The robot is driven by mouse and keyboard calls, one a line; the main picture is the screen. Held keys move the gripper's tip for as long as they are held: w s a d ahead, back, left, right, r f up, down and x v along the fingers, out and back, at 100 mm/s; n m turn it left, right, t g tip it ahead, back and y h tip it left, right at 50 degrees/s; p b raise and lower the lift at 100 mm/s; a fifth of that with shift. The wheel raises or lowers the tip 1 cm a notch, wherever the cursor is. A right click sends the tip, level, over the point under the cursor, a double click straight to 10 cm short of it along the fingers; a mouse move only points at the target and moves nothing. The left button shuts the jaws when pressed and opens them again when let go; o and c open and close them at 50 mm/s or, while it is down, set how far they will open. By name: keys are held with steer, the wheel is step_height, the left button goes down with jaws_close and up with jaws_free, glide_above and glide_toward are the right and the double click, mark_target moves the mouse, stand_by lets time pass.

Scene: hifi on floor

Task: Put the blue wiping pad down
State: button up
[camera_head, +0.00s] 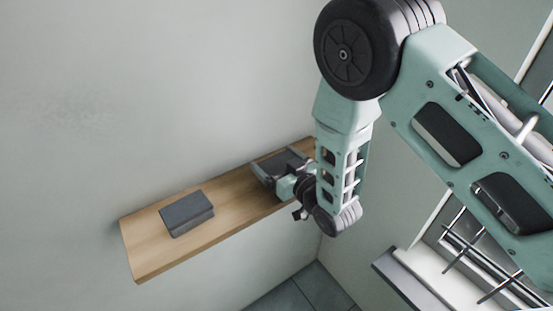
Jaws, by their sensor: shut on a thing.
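My gripper (279,167) is at the right part of a wooden wall shelf (235,218), pointing left toward the wall. It is shut on a flat dark grey-blue thing (276,162), which I take as the blue wiping pad. Its colour looks dull, and my gripper and wrist hide part of it. The pad is low over the shelf or touching it; I cannot tell which.
A dark grey block (186,212) lies on the left half of the shelf. Bare wood lies between it and my gripper. A wall is behind the shelf. A white ledge with dark metal bars (440,280) is at the lower right.

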steer(key=shift+f, duration=0.1)
steer(key=shift+f+b, duration=0.1)
steer(key=shift+b, duration=0.2)
steer(key=o, duration=0.7)
steer(key=shift+r, duration=0.2)
